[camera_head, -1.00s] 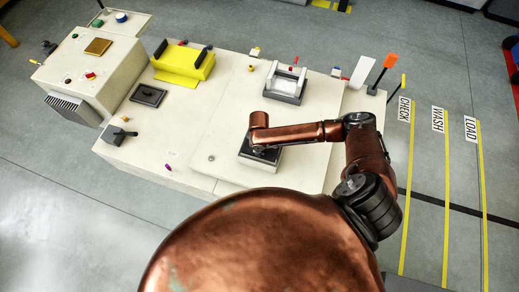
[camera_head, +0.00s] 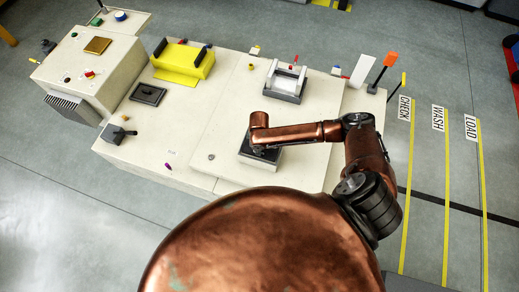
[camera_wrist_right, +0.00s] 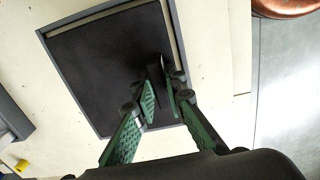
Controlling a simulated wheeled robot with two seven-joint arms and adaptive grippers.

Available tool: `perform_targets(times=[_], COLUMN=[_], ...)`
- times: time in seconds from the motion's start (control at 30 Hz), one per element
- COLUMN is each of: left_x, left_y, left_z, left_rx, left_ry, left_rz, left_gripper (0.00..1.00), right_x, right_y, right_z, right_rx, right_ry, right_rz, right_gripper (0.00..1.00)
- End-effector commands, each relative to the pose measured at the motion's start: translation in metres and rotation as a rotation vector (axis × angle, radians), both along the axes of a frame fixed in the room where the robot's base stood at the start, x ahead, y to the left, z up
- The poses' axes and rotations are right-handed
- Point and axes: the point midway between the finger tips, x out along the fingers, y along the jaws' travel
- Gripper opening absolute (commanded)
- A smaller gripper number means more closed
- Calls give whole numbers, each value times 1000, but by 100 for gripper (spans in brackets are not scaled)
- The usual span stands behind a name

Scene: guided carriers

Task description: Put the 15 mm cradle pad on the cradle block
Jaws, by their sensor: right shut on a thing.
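My right gripper (camera_head: 259,149) is low over a black-topped, grey-rimmed square piece (camera_head: 272,161) on the table. In the right wrist view its green-padded fingers (camera_wrist_right: 160,98) are close together on a thin dark tab (camera_wrist_right: 164,68) standing over the black surface (camera_wrist_right: 90,65). I cannot tell whether the tab belongs to that black surface. A grey and white U-shaped block (camera_head: 284,97) stands farther back; a yellow cradle-shaped piece (camera_head: 181,66) stands back left. I cannot tell which is the cradle block. My left gripper is not in view.
A small dark plate with a knob (camera_head: 148,95) and a dark handled piece (camera_head: 115,133) lie on the left of the table. A cream machine box (camera_head: 105,75) stands far left. The middle of the table is clear.

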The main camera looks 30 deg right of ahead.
Motion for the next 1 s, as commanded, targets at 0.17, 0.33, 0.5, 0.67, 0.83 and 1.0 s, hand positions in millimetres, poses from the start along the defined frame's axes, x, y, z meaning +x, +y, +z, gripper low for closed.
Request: perform_targets(times=[0.17, 0.33, 0.5, 0.67, 0.83, 1.0], left_x=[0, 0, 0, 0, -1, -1], left_y=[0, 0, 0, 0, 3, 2], left_z=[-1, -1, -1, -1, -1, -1], left_rx=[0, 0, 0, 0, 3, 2], left_ry=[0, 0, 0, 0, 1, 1], left_rz=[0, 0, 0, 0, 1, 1], left_gripper=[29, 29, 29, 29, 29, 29], right_x=[1, 1, 0, 0, -1, 0], right_y=[0, 0, 0, 0, 0, 0], right_z=[-2, -3, -3, -4, -2, 18], right_rx=[1, 1, 0, 0, 0, 1], right_ry=[-2, -2, -1, 0, 1, -1], right_rz=[0, 0, 0, 0, 0, 0], right_gripper=[0, 19, 30, 32, 32, 32])
